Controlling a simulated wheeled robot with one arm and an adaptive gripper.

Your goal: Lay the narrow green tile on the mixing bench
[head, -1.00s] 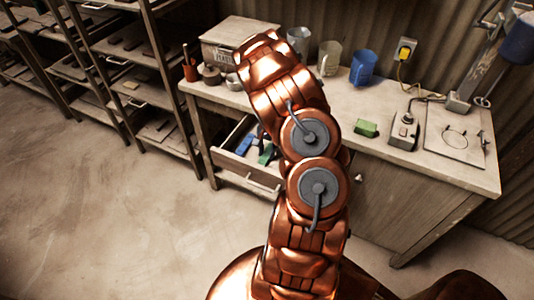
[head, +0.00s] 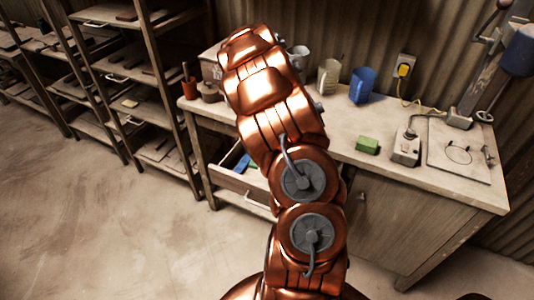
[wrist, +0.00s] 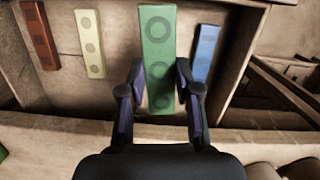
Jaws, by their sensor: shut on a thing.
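The green tile (wrist: 157,45), long with ring marks on its face, is between the fingers of my gripper (wrist: 160,80) in the wrist view. The gripper is shut on it near its lower end. The tile looks nearer the camera than the other tiles, over the open drawer (wrist: 117,25); how high is unclear. The mixing bench (head: 400,167) stands in the head view, with the drawer (head: 240,179) open below its left part. My arm hides the gripper and green tile in the head view.
Red (wrist: 39,34), cream (wrist: 90,43) and blue (wrist: 205,52) tiles lie in the drawer. On the bench are a small green block (head: 367,145), a grey switch box (head: 406,149), a blue cup (head: 361,86) and a clear jug (head: 328,77). Bare bench top shows around the green block.

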